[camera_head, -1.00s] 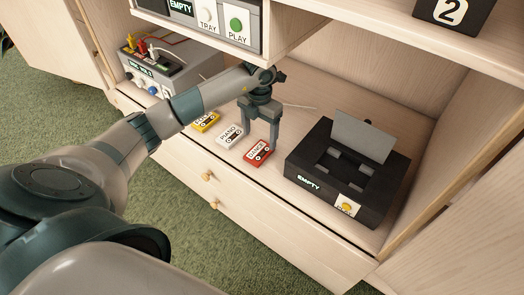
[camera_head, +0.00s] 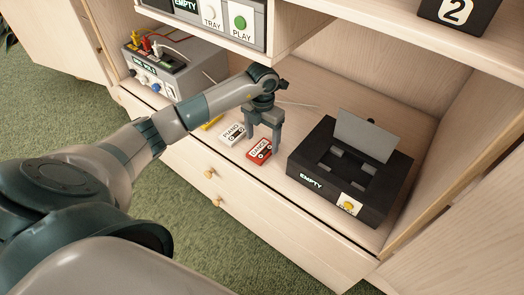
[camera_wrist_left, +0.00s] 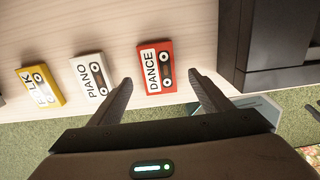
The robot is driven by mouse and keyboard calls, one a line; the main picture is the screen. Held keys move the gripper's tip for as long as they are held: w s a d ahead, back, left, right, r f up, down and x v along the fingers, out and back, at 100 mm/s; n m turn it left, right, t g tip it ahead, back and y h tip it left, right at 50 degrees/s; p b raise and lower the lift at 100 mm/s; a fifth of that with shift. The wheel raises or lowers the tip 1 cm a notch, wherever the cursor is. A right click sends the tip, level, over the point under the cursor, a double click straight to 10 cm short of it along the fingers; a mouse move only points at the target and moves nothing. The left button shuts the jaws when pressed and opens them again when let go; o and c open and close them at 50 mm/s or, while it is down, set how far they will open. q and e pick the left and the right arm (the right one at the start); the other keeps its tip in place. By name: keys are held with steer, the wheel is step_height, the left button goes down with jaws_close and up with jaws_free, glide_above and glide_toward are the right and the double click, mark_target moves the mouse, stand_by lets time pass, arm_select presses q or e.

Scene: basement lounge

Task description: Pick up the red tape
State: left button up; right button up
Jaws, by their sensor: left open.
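The red tape (camera_head: 260,151), labelled DANCE, lies flat on the wooden shelf near its front edge. It also shows in the left wrist view (camera_wrist_left: 167,72), between the two fingers of my left gripper. My left gripper (camera_head: 262,146) is open and empty, pointing down above the red tape in the head view. A finger stands at each side of the tape; I cannot tell whether they touch it. The white PIANO tape (camera_head: 232,134) lies just left of it. The yellow tape (camera_head: 212,122) is further left, partly hidden by my arm. My right gripper is not in view.
A black player marked EMPTY (camera_head: 313,183), with its lid raised, stands on the shelf to the right. A grey box with knobs and cables (camera_head: 165,75) is at the left. An upper shelf with a tray unit (camera_head: 211,35) overhangs the back. Drawers are below the front edge.

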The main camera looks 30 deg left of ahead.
mark_target(262, 149)
arm_select(q)
steer(key=shift+w+a+f, duration=0.1)
steer(key=shift+f, duration=1)
steer(key=shift+a+f, duration=0.1)
steer(key=shift+f, duration=0.95)
steer(key=c, duration=1.1)
